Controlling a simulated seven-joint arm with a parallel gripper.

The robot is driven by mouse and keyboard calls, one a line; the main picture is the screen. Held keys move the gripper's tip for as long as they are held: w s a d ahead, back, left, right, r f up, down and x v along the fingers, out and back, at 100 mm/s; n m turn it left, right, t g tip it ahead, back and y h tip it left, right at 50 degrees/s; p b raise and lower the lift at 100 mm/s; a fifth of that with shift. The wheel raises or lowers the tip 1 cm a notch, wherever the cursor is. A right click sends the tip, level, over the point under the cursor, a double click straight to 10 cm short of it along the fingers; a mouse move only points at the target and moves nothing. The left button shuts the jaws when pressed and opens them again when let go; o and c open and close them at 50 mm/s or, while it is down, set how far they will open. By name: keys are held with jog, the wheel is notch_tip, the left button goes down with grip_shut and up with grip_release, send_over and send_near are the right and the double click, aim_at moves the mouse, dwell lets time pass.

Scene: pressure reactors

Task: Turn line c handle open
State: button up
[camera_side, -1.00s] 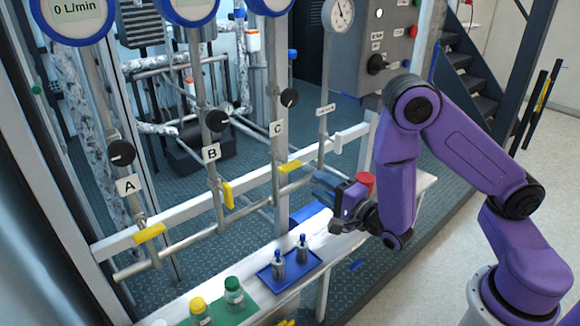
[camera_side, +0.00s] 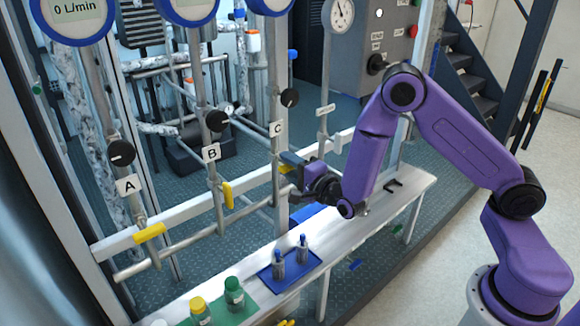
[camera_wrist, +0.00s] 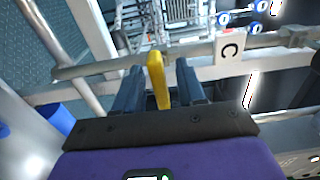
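The yellow line C handle (camera_wrist: 157,80) stands between the two blue-grey fingers of my gripper (camera_wrist: 158,85) in the wrist view. Narrow gaps seem to show beside it, so the fingers look open around it; contact is not clear. In the side view my gripper (camera_side: 291,162) is at the line C pipe, below the C label (camera_side: 277,129), and mostly covers the handle, leaving a small yellow part (camera_side: 286,169) showing. The C label also appears in the wrist view (camera_wrist: 229,48), right of the handle.
The line A handle (camera_side: 149,233) lies along the rail, and the line B handle (camera_side: 228,195) points down. Below is a white bench (camera_side: 345,240) with a blue tray (camera_side: 268,274) of small bottles and a green mat with capped bottles. A black knob (camera_side: 290,97) sits above the C label.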

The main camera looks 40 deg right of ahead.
grip_shut()
jog(key=shift+n, duration=0.4)
jog(key=n, duration=0.3)
jog(key=shift+n, duration=0.4)
jog(key=n, duration=0.4)
jog(key=shift+n, duration=0.3)
jog(key=n, duration=0.8)
jog(key=shift+n, duration=0.3)
